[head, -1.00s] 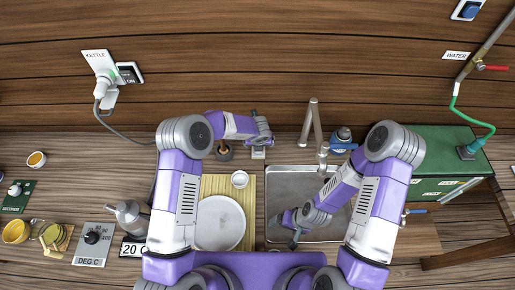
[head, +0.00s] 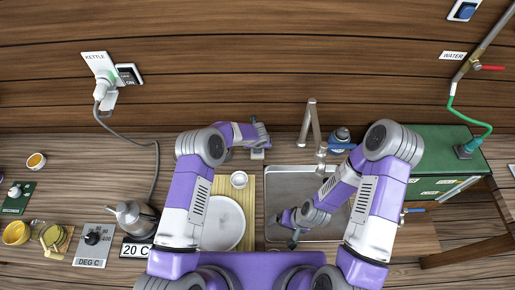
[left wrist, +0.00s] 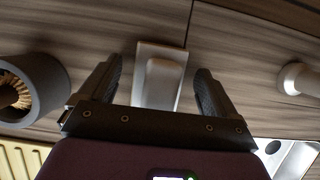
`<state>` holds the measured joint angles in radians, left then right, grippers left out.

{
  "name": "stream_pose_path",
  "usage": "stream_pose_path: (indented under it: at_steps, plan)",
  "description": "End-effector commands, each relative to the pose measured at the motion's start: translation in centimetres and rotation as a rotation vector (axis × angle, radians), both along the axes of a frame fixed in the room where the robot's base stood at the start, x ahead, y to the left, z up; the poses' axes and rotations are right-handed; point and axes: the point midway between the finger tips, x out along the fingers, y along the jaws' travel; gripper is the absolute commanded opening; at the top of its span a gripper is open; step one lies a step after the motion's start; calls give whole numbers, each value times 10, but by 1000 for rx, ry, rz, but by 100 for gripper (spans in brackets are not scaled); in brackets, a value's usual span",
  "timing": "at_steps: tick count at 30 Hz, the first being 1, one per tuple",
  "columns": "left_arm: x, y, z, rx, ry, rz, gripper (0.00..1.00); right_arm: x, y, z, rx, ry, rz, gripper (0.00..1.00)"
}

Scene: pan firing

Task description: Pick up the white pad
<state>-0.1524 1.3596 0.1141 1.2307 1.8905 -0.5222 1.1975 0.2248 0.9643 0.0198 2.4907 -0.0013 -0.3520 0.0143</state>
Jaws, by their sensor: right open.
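The white pad (head: 257,154) is a small pale block on the wooden counter, behind the bamboo tray and left of the sink. In the left wrist view the white pad (left wrist: 160,72) lies between the two dark fingers of my left gripper (left wrist: 158,85), with a gap on each side. The left gripper is open and empty. In the head view its fingers (head: 262,140) are close by the pad; their height over it is hard to tell. My right gripper (head: 294,236) is open and empty over the left part of the sink.
A dark cup with bristles (left wrist: 30,90) stands left of the pad. The faucet (head: 320,150) and sink (head: 285,180) are to its right. A bamboo tray (head: 250,215) with a white plate (head: 225,225) and small cup (head: 239,180) lies in front. A kettle (head: 135,218) stands left.

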Motion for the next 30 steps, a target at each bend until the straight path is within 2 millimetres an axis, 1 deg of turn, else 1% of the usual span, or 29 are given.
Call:
stream_pose_path:
  at_steps: [1,2,12,19,23,26,30]
  plan:
    - [0,0,0,0,0,0,83,0,0,0,0,0,0,94]
    - [0,0,0,0,0,0,78,0,0,0,0,0,0,94]
    - [0,0,1,0,0,0,26,0,0,0,0,0,0,94]
    - [0,0,2,0,0,0,25,0,0,0,0,0,0,94]
    - [-1,0,8,-1,0,2,25,0,0,4,0,0,0,94]
    - [-1,1,18,-1,0,4,25,0,0,10,0,0,0,94]
    - [-1,3,41,0,-1,6,25,0,0,26,0,0,0,94]
